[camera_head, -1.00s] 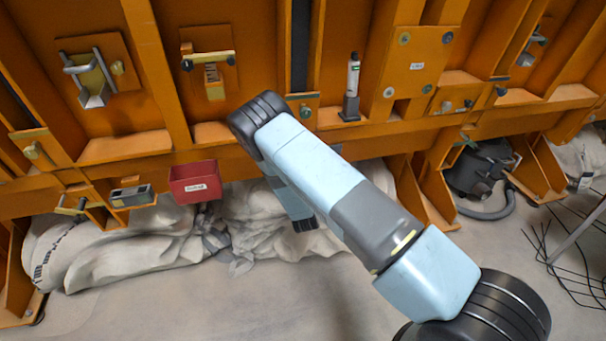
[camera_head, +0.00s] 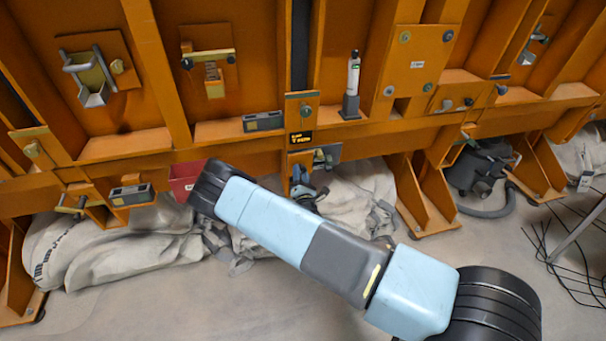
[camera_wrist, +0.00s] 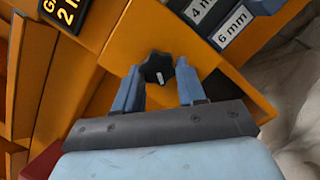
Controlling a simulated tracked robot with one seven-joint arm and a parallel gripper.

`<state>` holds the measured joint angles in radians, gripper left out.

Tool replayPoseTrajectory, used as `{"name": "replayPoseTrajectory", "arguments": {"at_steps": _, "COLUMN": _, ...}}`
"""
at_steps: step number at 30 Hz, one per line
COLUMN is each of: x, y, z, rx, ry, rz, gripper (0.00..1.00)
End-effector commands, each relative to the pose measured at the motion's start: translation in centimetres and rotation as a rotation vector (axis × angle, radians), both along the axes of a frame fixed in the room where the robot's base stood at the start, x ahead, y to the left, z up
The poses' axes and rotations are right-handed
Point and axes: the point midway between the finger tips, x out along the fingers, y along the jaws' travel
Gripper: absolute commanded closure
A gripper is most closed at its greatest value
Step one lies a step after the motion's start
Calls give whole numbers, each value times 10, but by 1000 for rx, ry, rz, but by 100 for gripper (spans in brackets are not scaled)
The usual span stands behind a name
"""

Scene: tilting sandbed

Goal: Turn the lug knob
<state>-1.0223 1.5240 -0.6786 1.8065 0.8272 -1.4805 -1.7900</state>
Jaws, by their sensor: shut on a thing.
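The lug knob (camera_wrist: 158,68) is a black, star-shaped knob with a white mark on its face, on an orange plate in the wrist view. My gripper (camera_wrist: 160,75) has one blue finger on each side of it and is shut on it. In the head view my gripper (camera_head: 302,190) is small, under the orange beam below a black sign (camera_head: 300,138). The knob cannot be clearly made out there.
White labels reading 4 mm and 6 mm (camera_wrist: 232,25) sit beside the knob's plate. A red bin (camera_head: 186,174), partly behind my arm, hangs left of my gripper. Pale sacks (camera_head: 120,245) lie under the frame. A black vacuum (camera_head: 482,168) stands at the right.

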Motion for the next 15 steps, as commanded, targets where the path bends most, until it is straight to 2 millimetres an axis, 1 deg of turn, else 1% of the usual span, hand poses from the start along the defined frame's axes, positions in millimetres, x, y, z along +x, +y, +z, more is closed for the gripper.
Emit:
{"name": "replayPoseTrajectory", "arguments": {"at_steps": 1, "x": -1, "y": 0, "z": -4, "rx": -40, "ry": -4, "rz": -5, "gripper": 90}}
{"name": "replayPoseTrajectory", "arguments": {"at_steps": 6, "x": -1, "y": -2, "z": -6, "rx": -156, "ry": -36, "rz": -28, "gripper": 91}}
{"name": "replayPoseTrajectory", "arguments": {"at_steps": 15, "x": 0, "y": -4, "z": -6, "rx": -283, "ry": -74, "rz": -52, "gripper": 91}}
